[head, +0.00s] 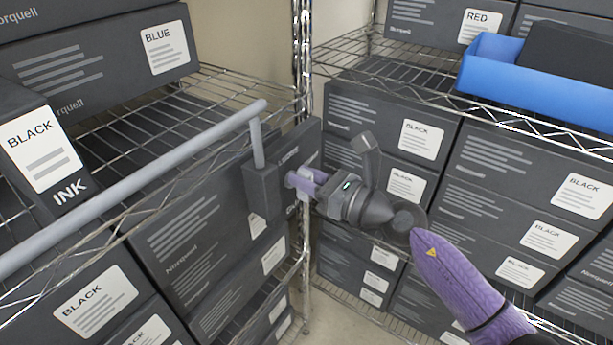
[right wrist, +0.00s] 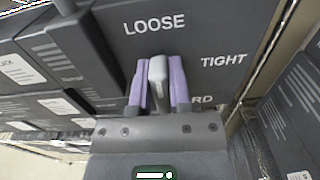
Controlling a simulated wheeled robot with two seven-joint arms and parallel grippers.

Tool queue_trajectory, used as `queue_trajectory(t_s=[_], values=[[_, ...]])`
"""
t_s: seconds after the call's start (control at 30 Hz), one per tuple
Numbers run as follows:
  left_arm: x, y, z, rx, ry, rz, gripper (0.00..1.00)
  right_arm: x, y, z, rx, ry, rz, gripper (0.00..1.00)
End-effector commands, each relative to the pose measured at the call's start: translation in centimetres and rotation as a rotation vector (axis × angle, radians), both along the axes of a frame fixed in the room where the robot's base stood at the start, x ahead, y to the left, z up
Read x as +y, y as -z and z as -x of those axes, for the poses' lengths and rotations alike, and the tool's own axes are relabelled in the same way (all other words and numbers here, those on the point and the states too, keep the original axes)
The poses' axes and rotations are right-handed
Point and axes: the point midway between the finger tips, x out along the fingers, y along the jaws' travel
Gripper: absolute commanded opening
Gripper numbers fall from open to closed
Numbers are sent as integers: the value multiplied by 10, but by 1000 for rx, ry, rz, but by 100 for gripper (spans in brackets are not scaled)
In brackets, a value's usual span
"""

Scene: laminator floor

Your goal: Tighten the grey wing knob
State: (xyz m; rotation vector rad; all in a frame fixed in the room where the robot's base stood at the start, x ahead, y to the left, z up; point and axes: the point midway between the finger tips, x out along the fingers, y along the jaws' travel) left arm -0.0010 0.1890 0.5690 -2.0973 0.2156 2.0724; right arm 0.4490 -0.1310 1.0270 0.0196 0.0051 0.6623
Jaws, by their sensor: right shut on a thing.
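The grey wing knob (right wrist: 157,75) stands between the two purple fingers of my right gripper (right wrist: 158,85) in the right wrist view. The fingers are shut on it, one on each side. Its wing lies upright in that picture, its upper end just below the word LOOSE. The dark panel (right wrist: 215,35) behind it also reads TIGHT at the right, and a word ending in RD is partly hidden by the gripper. In the head view my right gripper (head: 305,183) reaches the panel (head: 308,140) from the right; the knob is mostly hidden there. My left gripper is not in view.
A long grey rail (head: 150,180) runs from the left to a dark block (head: 263,190) beside the panel. Wire shelves with dark ink boxes (head: 180,235) stand left and right. A blue tray (head: 480,70) sits on the upper right shelf.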

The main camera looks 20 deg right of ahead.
Motion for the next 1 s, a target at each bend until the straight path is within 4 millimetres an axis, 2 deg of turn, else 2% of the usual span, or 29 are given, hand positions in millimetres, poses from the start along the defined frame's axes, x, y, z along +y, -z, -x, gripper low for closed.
queue_trajectory(t_s=[0.27, 0.6, 1.0], values=[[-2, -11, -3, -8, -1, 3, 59, -2, -1, -1, 94, -1, -118, 0], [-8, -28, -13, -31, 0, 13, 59, -5, 1, -4, 290, -2, -366, 0], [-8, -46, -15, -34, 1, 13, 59, -9, 5, -7, 525, 0, -666, 0]])
